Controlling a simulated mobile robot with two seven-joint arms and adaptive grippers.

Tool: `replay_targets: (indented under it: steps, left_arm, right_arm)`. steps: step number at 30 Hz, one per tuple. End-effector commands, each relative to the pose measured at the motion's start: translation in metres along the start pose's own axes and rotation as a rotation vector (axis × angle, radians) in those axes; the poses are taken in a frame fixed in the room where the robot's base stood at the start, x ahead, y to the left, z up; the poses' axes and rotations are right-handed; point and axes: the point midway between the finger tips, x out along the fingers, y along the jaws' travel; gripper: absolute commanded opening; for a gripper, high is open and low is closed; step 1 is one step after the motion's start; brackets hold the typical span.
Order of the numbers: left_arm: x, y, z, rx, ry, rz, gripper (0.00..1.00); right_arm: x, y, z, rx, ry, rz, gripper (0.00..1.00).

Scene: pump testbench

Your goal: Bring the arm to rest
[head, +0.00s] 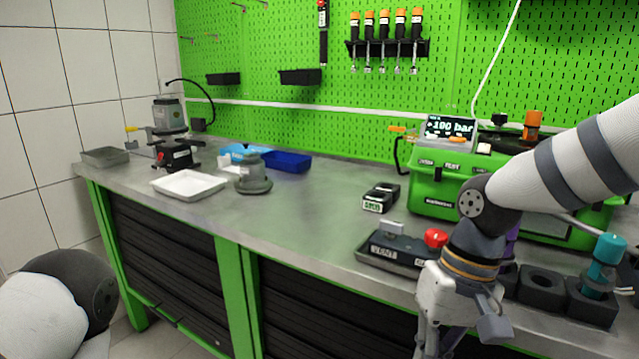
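My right arm comes in from the right edge and bends down over the front edge of the bench. Its gripper (440,338) hangs in front of the bench, pointing down, with the fingertips cut off by the bottom of the picture. I cannot tell how far its fingers are apart, and I see nothing held in the part that shows. Part of my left arm shows at the lower left, beside the bench. My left gripper is outside the picture.
The black VENT tray (372,260), with a red knob (436,238), lies close behind my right gripper. Black holder blocks (541,286) stand to its right. A green pressure tester (436,179) stands behind. The bench middle (310,208) is clear; a white tray (188,185) lies left.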

Motion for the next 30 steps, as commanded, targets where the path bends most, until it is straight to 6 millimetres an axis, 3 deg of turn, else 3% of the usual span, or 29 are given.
replay_targets:
  steps: [1,4,6,9,10,13,16,30]
  left_arm:
    - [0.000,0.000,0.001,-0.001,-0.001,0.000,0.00]
    - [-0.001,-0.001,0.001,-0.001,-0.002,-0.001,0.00]
    - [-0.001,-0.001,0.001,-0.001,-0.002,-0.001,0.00]
    - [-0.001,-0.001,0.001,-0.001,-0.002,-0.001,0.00]
    - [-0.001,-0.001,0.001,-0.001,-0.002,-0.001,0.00]
    - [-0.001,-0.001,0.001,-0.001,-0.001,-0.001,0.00]
    - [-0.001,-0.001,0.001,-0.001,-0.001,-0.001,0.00]
    - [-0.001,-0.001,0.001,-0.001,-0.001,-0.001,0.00]
  right_arm:
    - [0.048,0.002,0.013,0.009,-0.036,-0.024,0.00]
    - [0.139,0.014,0.050,0.052,-0.056,-0.064,0.00]
    - [0.195,0.030,0.088,0.091,-0.057,-0.057,0.00]
    - [0.247,0.063,0.151,0.131,-0.042,0.008,0.00]
    - [0.256,0.073,0.168,0.136,-0.036,0.036,0.00]
    - [0.270,0.103,0.215,0.129,-0.018,0.126,0.00]
    - [0.271,0.120,0.237,0.112,-0.003,0.184,0.00]
    - [0.271,0.124,0.241,0.106,0.009,0.198,0.00]
